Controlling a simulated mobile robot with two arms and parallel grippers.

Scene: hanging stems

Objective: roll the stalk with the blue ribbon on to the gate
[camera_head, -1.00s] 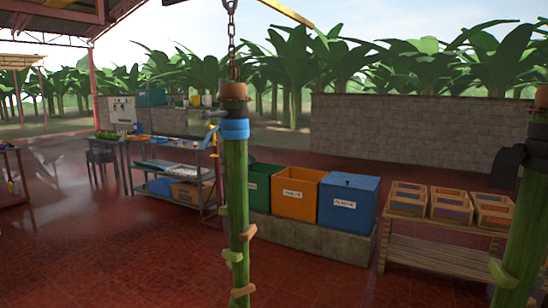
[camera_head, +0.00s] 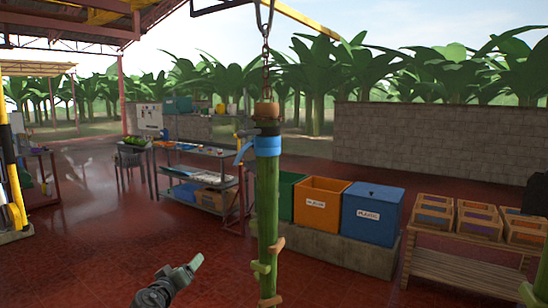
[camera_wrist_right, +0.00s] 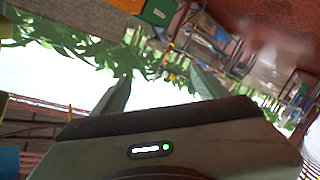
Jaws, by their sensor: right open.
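The green stalk with the blue ribbon (camera_head: 268,190) hangs upright from a chain (camera_head: 265,60) in the middle of the head view. The blue ribbon (camera_head: 268,146) is tied near its top, below a brown cap. My left gripper (camera_head: 188,271) is low and left of the stalk, apart from it in the picture; its jaw state is unclear. My right gripper (camera_wrist_right: 160,92) shows in the right wrist view with its fingers apart and nothing between them. A yellow and black post (camera_head: 12,170) stands at the left edge; I cannot tell whether it is the gate.
A yellow overhead rail (camera_head: 300,20) runs above. Another green stalk (camera_head: 541,280) is cut off at the right edge. An orange bin (camera_head: 318,203) and a blue bin (camera_head: 372,212) stand behind the stalk, with a metal rack (camera_head: 205,180) to their left. Red floor is open at left.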

